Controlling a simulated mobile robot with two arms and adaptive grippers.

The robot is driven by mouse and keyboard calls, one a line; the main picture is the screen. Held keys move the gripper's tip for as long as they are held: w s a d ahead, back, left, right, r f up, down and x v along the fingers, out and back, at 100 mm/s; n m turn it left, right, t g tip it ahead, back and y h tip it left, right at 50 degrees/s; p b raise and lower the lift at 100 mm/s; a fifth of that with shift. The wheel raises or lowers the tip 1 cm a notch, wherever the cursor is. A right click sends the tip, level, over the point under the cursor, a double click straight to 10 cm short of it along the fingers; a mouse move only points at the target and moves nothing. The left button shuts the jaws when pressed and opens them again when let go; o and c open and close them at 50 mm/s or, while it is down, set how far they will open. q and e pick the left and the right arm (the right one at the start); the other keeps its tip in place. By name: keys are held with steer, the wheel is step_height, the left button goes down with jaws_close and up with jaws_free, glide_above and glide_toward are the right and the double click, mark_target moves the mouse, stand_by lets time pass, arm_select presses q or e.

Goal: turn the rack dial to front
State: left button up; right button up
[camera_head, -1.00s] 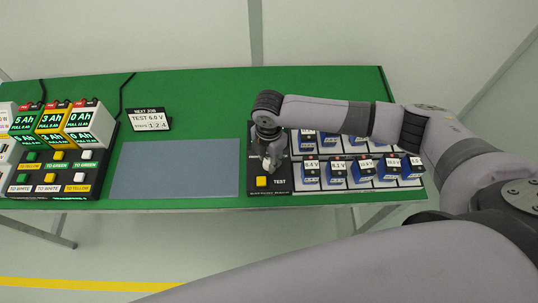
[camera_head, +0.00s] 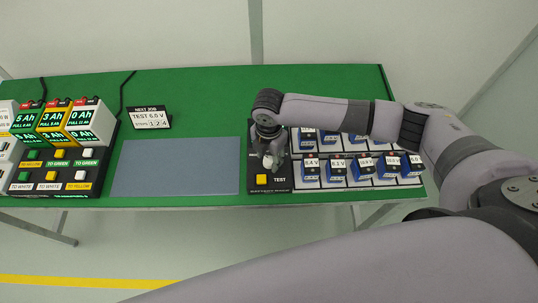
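The rack (camera_head: 293,187) stands at the right of the green table, with a black control panel at its left end. A yellow button (camera_head: 262,180) marked TEST is at the front of that panel. My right gripper (camera_head: 268,161) points down over the panel, just behind the button. A small pale piece shows at its fingertips, perhaps the dial, but it is too small to be sure. The gripper hides most of the dial area, and I cannot tell whether its fingers are shut. My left gripper is not in view.
Several blue batteries (camera_head: 336,171) with voltage labels stand in two rows right of the gripper. A grey mat (camera_head: 175,168) lies bare to the left. A sign (camera_head: 150,118) reads TEST 6.0 V. Charger blocks (camera_head: 88,122) and coloured buttons stand at the far left.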

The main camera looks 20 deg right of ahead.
mark_target(269, 159)
steer(key=shift+o, duration=0.6)
steer(key=shift+r, duration=0.15)
step_height(269, 159, up, 12)
steer(key=shift+f, duration=0.25)
stand_by(0.3)
